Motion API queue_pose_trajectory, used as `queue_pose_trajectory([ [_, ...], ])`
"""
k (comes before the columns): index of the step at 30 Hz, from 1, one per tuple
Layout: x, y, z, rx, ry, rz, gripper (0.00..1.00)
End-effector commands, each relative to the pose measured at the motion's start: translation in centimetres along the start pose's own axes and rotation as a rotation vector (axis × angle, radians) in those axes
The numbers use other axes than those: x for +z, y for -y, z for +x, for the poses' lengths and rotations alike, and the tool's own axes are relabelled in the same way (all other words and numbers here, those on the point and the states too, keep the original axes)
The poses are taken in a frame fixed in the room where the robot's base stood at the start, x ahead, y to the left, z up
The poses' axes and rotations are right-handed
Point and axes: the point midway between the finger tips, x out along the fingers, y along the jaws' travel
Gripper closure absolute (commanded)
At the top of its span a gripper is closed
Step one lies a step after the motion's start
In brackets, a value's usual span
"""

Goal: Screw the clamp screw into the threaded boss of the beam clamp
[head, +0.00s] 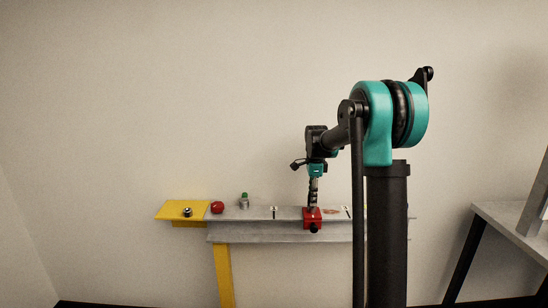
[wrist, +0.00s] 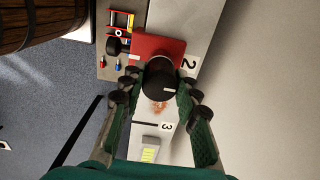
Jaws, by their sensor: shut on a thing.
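The beam clamp (head: 312,213) is a red block on the grey beam (head: 250,213) in the head view. In the wrist view the red beam clamp (wrist: 172,44) lies just beyond my fingertips, by a label "2". My gripper (head: 314,195) points down over the clamp's top. In the wrist view my gripper (wrist: 160,92) is shut on the black round head of the clamp screw (wrist: 158,77). The screw's shank and the threaded boss are hidden under that head, so I cannot tell how deep the screw sits.
A second black knob (wrist: 113,46) projects from the clamp's side. On the beam's left are a red ball (head: 217,207), a grey item with a green top (head: 244,201) and a yellow plate (head: 170,211). A wooden barrel (wrist: 40,20) shows in the wrist view. A grey table (head: 510,225) stands right.

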Motion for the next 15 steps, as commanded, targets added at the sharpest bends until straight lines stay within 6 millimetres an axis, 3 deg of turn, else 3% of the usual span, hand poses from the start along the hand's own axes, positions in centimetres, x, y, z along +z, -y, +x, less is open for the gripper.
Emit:
queue_pose_trajectory([
  [7,0.00,0.04,-0.05,-0.001,0.000,0.049,1.00],
  [15,-0.01,0.05,-0.06,-0.001,0.000,0.382,1.00],
])
